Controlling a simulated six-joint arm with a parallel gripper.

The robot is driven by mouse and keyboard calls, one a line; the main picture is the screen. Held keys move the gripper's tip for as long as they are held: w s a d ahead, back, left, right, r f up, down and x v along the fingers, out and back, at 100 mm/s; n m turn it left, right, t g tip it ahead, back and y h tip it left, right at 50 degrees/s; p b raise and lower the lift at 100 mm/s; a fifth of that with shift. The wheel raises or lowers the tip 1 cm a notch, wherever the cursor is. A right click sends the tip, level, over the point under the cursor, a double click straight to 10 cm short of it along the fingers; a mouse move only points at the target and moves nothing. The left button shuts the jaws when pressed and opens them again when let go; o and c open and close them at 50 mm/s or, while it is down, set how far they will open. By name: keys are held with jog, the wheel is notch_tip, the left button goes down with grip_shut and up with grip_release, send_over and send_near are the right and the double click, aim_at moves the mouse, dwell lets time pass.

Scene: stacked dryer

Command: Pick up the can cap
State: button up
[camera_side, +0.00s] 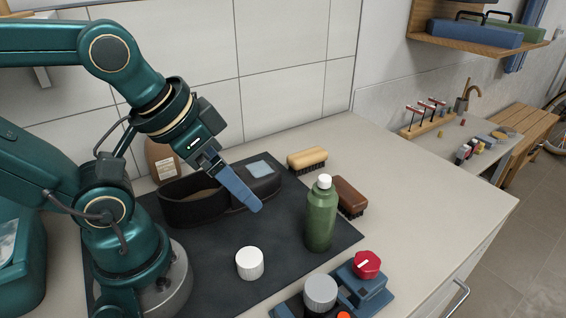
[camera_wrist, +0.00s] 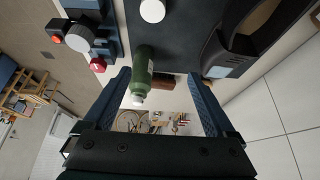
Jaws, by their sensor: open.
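A short white cylindrical cap (camera_side: 250,263), which I take to be the can cap, sits on the dark mat (camera_side: 205,270) in front of the green bottle's left side.
A tan brush (camera_side: 307,157) and a brown brush (camera_side: 350,197) lie behind the bottle. A blue fixture (camera_side: 366,290) with a grey knob (camera_side: 320,292) and red knob (camera_side: 367,264) stands at the front right.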

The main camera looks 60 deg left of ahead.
jog(key=n+g, duration=0.2)
jog(key=g, duration=0.4)
send_over(249, 257)
jog(key=w, duration=0.1)
notch_tip(249, 257, down, 9)
jog(key=shift+w+a+f, duration=0.1)
jog(key=shift+w, duration=0.05)
jog(key=shift+s+f+g, duration=0.4)
jog(key=shift+f+g, duration=0.1)
jog(key=shift+f, duration=0.3)
jog(key=shift+s+f, duration=0.15)
jog(key=shift+f, duration=1)
jog(key=shift+s+f, duration=0.1)
jog(key=shift+f, duration=1)
